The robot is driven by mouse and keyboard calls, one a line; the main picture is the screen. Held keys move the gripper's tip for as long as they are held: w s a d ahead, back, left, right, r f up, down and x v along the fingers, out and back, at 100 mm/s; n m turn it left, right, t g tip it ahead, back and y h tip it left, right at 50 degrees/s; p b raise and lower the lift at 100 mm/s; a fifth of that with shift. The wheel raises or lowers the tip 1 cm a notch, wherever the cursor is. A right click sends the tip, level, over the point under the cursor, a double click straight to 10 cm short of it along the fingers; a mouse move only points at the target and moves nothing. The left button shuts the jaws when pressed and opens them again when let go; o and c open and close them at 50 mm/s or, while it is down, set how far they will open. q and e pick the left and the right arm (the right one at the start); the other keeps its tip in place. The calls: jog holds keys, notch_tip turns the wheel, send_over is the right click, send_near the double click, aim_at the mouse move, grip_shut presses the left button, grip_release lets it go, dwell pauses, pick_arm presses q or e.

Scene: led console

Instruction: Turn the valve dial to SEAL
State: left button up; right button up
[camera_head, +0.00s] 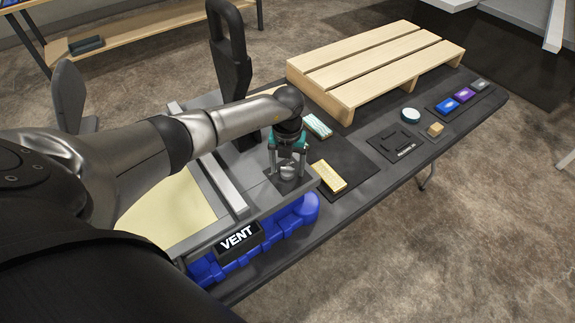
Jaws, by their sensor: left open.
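A grey machine with a flat top and a blue base (306,207) stands on the near end of the table. A black label reading VENT (238,237) is on its front. My left gripper (288,174) points down over the right corner of the machine's top, with its fingers apart. A small dark part shows between and below the fingers; I cannot tell whether it is the valve dial or whether the fingers touch it. No SEAL marking can be made out. My right gripper is not in view.
A wooden pallet (376,58) lies on the dark table. Right of the machine are a yellow block (328,176), a teal-striped block (318,126), a round teal-sided piece (410,115) and several coloured blocks (464,95). A tall black upright (230,62) rises behind my left arm.

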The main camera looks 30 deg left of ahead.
pick_arm(q)
grip_shut()
dwell(0.5)
jog(key=shift+m, duration=0.4)
jog(key=m+b, duration=0.2)
jog(key=m, duration=0.2)
jog(key=shift+w, duration=0.1)
jog(key=m+b, duration=0.3)
jog(key=m, duration=0.1)
jog(key=shift+m, duration=0.3)
jog(key=m+b, duration=0.2)
jog(key=m, duration=0.2)
jog(key=m+b, duration=0.2)
jog(key=m, duration=0.2)
jog(key=shift+b, duration=0.3)
jog(key=shift+r+m, duration=0.1)
jog(key=shift+m, duration=0.4)
